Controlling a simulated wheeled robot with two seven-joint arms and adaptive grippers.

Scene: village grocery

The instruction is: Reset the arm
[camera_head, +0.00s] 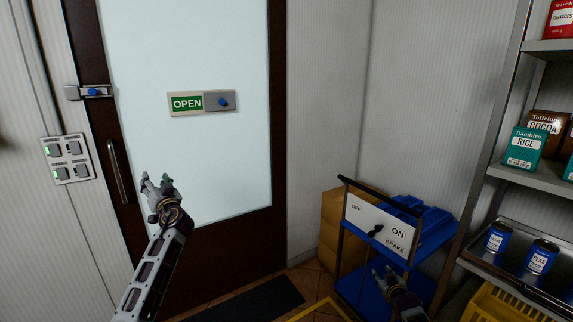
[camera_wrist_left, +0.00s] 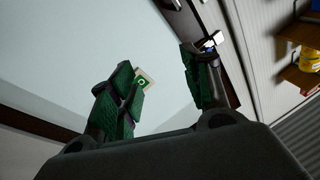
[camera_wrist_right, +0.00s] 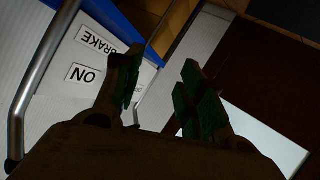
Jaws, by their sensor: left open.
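My left arm comes in from the lower left in the head view. Its gripper (camera_head: 156,184) is raised in front of the glass door (camera_head: 215,50), below the OPEN sign. In the left wrist view its green-padded fingers (camera_wrist_left: 158,72) are spread with nothing between them. My right gripper (camera_head: 384,274) is low at the bottom right, in front of the blue cart (camera_head: 362,295) with its white ON/OFF brake panel (camera_head: 362,222). In the right wrist view its fingers (camera_wrist_right: 163,68) are apart and empty, with the panel behind them. I cannot tell whether it touches the cart.
The door has an OPEN sign (camera_head: 187,103), a bolt (camera_head: 95,92) and a handle (camera_head: 118,172). A switch panel (camera_head: 68,160) is on the left wall. Cardboard boxes (camera_head: 333,210) stand behind the cart. Shelves (camera_head: 535,177) with boxes and cans line the right. A dark mat (camera_head: 250,302) lies at the door.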

